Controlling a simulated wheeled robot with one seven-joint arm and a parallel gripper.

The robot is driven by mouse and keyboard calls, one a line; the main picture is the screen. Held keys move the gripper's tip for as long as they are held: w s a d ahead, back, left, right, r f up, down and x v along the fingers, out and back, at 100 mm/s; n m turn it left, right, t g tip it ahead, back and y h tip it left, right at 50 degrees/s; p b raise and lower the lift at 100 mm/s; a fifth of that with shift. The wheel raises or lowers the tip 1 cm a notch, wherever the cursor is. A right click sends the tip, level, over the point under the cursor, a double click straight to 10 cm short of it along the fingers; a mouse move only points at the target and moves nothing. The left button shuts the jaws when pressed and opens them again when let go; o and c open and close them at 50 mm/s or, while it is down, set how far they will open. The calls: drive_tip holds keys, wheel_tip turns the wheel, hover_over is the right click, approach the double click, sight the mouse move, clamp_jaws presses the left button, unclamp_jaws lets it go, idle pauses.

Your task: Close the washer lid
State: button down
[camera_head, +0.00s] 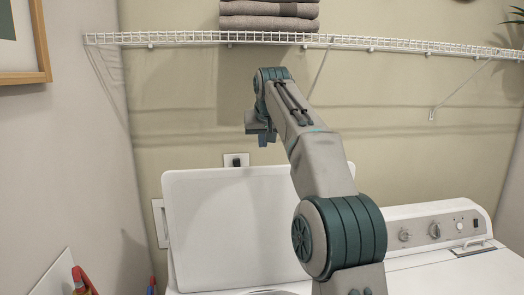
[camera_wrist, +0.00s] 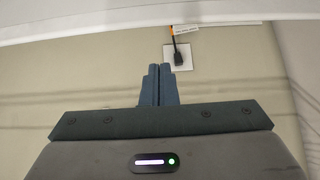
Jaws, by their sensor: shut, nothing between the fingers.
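The washer lid (camera_head: 225,228) is a white panel standing raised, nearly upright, against the back wall in the head view. A little of the washer's opening shows at the bottom edge, partly cut off. My gripper (camera_head: 265,137) is above the lid's top edge, near the wall, apart from the lid as far as I can tell. In the wrist view my gripper's fingers (camera_wrist: 158,85) are together with nothing between them. A white edge runs across the top of the wrist view, and it is likely the lid (camera_wrist: 120,22).
A white wire shelf (camera_head: 400,45) with folded towels (camera_head: 268,15) hangs above my arm. A wall outlet (camera_head: 236,160) with a plug is behind the lid. A white control panel (camera_head: 435,228) stands at right. Red and blue bottles (camera_head: 82,283) are at lower left.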

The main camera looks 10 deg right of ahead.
drive_tip(key=shift+w+f+p, duration=0.15)
drive_tip(key=shift+w+f, duration=0.35)
drive_tip(key=shift+f, duration=0.65)
drive_tip(key=shift+w+f+p, duration=0.1)
drive_tip(key=shift+w+f, duration=0.4)
drive_tip(key=shift+f, duration=0.6)
drive_tip(key=shift+w+f+p, duration=0.15)
drive_tip(key=shift+w+f, duration=0.35)
drive_tip(key=shift+f, duration=0.65)
drive_tip(key=shift+d+f, duration=0.1)
